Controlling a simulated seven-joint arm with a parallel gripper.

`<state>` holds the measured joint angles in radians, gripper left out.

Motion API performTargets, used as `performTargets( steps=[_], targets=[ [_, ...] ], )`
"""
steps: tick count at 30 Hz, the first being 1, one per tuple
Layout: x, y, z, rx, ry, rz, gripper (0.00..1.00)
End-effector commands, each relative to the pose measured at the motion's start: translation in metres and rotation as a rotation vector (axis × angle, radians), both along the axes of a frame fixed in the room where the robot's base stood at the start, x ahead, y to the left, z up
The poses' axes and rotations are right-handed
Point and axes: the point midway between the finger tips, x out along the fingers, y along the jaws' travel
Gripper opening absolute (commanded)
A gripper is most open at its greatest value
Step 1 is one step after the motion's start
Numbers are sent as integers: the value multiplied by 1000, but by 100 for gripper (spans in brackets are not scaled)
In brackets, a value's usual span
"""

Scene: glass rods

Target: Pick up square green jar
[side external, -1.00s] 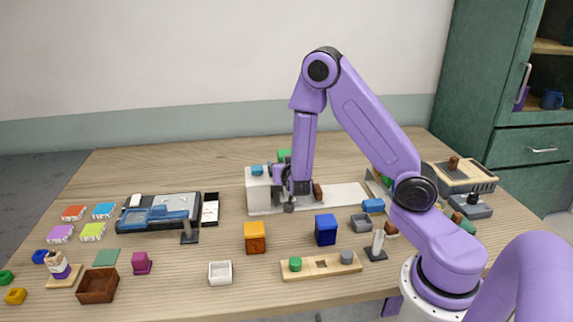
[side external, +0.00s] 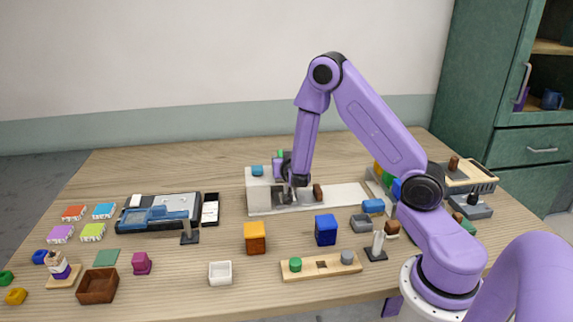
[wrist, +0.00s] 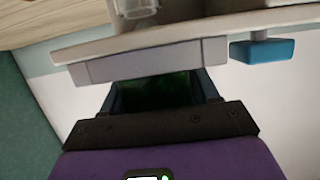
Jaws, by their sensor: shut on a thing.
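The square green jar (side external: 280,153) shows only as a small green patch behind the white stand's raised block in the side view. In the wrist view the jar (wrist: 155,90) is a dark green shape in shadow between the fingers. My gripper (wrist: 160,82) is shut on it, with a finger on each side.
The white stand (side external: 335,197) lies close in front of my gripper, with a blue block (side external: 257,171) on its raised part. The blue block (wrist: 262,50) also shows in the wrist view. An orange cube (side external: 255,238) and a blue cube (side external: 326,229) stand nearer. The back table is clear.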

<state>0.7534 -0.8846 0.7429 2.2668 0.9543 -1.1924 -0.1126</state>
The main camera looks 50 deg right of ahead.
Motion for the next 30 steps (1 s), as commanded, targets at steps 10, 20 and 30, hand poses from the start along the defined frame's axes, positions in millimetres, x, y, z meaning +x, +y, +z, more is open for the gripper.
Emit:
performTargets(
  steps=[10,20,30],
  targets=[
    [0,0,7,0,-3,-1,20],
    [-6,4,41,-1,-5,2,20],
    [-37,15,80,0,-5,1,20]
  ],
)
